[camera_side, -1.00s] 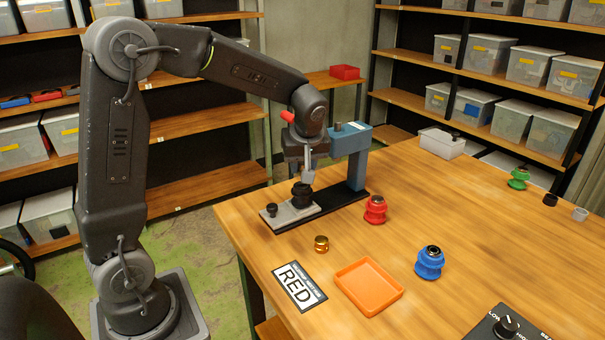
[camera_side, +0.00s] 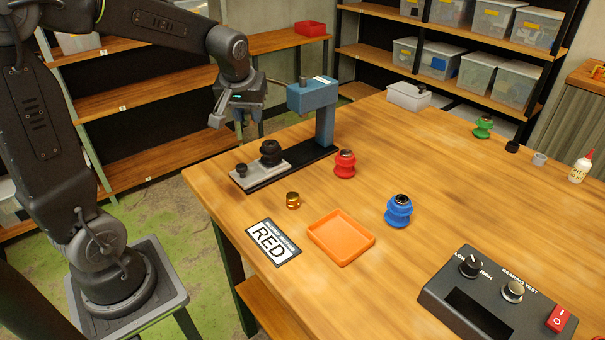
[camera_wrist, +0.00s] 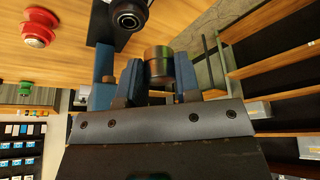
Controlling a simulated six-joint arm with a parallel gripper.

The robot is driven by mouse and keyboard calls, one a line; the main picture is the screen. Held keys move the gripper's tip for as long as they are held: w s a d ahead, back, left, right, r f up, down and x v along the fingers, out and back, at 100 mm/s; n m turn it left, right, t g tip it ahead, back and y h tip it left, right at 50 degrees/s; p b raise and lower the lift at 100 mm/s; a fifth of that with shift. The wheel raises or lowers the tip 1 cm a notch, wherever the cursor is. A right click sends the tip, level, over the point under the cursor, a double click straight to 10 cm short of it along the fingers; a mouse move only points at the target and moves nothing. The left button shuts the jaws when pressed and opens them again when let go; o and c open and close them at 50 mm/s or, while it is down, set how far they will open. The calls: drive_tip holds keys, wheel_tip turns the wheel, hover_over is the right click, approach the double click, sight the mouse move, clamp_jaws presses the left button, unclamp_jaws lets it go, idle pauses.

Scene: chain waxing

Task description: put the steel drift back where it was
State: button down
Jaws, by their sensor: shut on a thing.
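My gripper (camera_side: 238,108) hangs to the left of the blue arbor press (camera_side: 314,97), above the table's back-left edge. In the wrist view its two blue fingers (camera_wrist: 158,78) are closed on a short dark metal cylinder with a brownish sheen, which looks like the steel drift (camera_wrist: 158,54). The drift is hard to make out in the side view. A black wheel (camera_side: 271,151) sits on the grey plate (camera_side: 250,176) on the press base, below and right of my gripper; it also shows in the wrist view (camera_wrist: 128,17).
A red wheel (camera_side: 344,164), a brass piece (camera_side: 293,200), an orange tray (camera_side: 341,238), a RED card (camera_side: 271,242) and a blue wheel (camera_side: 398,211) lie in front. A bearing tester (camera_side: 497,299) stands front right.

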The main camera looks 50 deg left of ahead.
drive_tip(key=w+d+f+m+t, duration=0.1)
drive_tip(key=w+d+f+m, duration=0.15)
drive_tip(key=d, duration=0.25)
drive_tip(key=m+h, duration=0.1)
hover_over(317, 191)
drive_tip(key=s, duration=0.1)
drive_tip(key=f, duration=0.7)
drive_tip(key=shift+s+d+f, duration=0.1)
drive_tip(key=shift+d+f, duration=0.05)
drive_tip(key=shift+d, duration=0.1)
drive_tip(key=shift+f, duration=2.05)
drive_tip(key=shift+f, duration=0.1)
drive_tip(key=c, duration=0.8)
unclamp_jaws()
